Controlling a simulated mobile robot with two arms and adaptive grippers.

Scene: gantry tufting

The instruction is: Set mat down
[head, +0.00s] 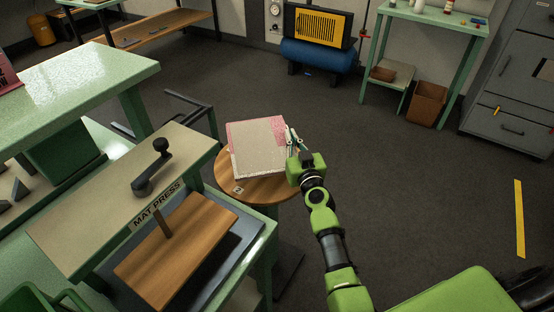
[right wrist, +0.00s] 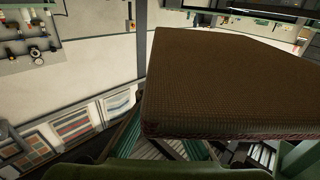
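The right wrist view shows a brown woven face of the mat (right wrist: 235,85) close up, with a reddish edge. My right gripper (head: 291,141) is at the mat's right edge and looks shut on it. Its fingertips are partly hidden. My left gripper is not in view.
A mat press (head: 160,205) with a wooden plate and crank handle stands left of the stool, close to it. A dark chair (head: 190,104) is behind. A green table (head: 75,75) is at the left.

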